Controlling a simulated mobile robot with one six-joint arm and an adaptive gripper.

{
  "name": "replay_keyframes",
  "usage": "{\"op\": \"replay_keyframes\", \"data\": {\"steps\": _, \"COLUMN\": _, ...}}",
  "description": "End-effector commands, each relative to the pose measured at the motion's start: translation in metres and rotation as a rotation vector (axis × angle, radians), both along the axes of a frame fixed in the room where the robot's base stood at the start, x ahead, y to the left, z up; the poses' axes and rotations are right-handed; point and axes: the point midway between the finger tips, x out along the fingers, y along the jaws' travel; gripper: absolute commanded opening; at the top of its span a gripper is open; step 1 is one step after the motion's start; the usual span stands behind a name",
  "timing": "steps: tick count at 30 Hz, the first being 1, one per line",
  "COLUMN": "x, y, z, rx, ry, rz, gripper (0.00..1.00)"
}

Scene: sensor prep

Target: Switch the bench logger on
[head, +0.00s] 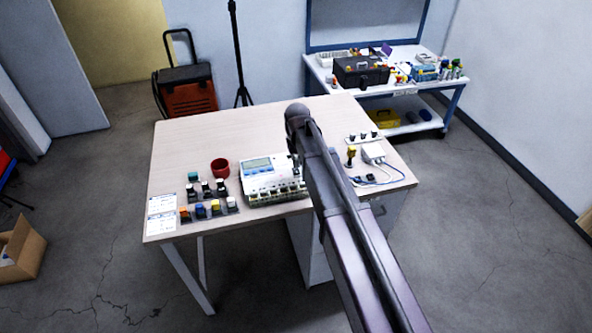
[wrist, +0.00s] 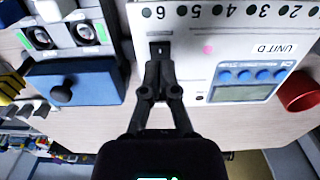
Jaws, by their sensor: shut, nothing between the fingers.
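The bench logger, most likely the white unit (head: 272,180), stands on the wooden table with a display and a row of terminals along its front. In the wrist view the white unit (wrist: 195,48) carries a "UNIT D" label, blue buttons, a pink dot and numbered holes. A black slot-like switch (wrist: 160,48) is on its face, beside the number 6. My gripper (wrist: 161,75) is shut and empty, its tips right at the near end of that switch. I cannot tell whether they touch it. The switch's position is unclear. In the head view my arm hides the unit's right edge.
A red cup (head: 220,168) stands left of the unit, with several coloured knobs (head: 207,208) in front. A blue box with a black knob (wrist: 72,88) is beside the unit. A white box with cables (head: 373,152) lies at the right. The table's back left is clear.

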Motion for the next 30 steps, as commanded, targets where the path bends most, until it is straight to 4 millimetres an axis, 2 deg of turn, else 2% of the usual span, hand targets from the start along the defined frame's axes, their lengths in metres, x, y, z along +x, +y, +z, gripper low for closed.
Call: {"op": "replay_keyframes", "data": {"steps": 30, "x": 0.0000, "y": 0.0000, "z": -0.0085, "rx": 0.000, "ry": 0.000, "rz": 0.000, "gripper": 0.00}}
